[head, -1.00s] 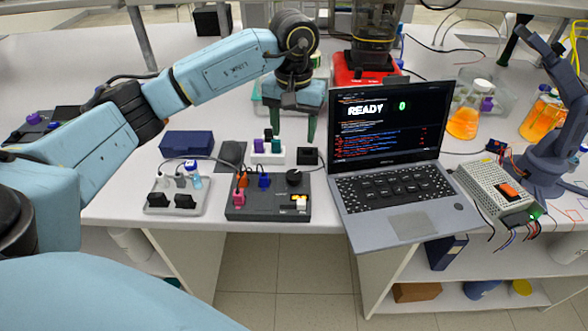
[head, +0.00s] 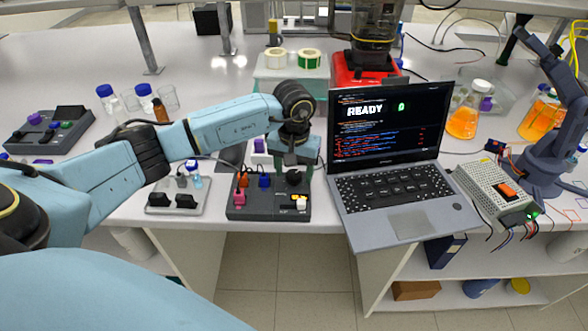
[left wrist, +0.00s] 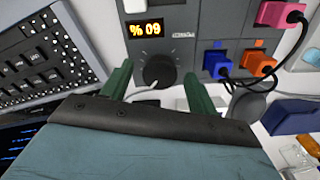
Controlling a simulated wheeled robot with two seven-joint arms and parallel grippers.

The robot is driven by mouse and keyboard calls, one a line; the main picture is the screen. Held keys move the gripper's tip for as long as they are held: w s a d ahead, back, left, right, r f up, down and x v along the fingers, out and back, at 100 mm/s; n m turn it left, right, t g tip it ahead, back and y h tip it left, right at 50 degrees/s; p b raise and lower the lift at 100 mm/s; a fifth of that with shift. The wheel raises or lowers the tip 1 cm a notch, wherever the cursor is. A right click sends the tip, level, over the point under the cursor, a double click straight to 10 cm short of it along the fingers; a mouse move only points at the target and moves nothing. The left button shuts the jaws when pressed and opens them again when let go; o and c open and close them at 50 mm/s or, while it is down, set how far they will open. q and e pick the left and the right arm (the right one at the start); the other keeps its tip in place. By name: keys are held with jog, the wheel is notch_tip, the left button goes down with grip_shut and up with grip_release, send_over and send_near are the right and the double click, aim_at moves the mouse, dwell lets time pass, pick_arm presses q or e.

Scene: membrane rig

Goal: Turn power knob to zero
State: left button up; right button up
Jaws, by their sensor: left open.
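The black power knob (left wrist: 159,70) is round and sits on a dark grey control box (head: 265,211). It also shows in the head view (head: 294,176), partly hidden by my gripper. A small display (left wrist: 143,29) beside it appears upside down in the left wrist view and seems to read 60 %. My left gripper (head: 293,172) is open over the knob, pointing down. Its green fingers stand on either side of the knob in the left wrist view, with gaps showing; I see no clear contact. My right gripper is not in view.
Pink, orange and blue plugs (left wrist: 217,65) with cables crowd the same box. A laptop (head: 400,190) showing READY stands close on the right. The table's front edge is just below the box.

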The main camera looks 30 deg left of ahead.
pick_arm(q)
jog(key=c, duration=1)
jog(key=shift+n, duration=0.3)
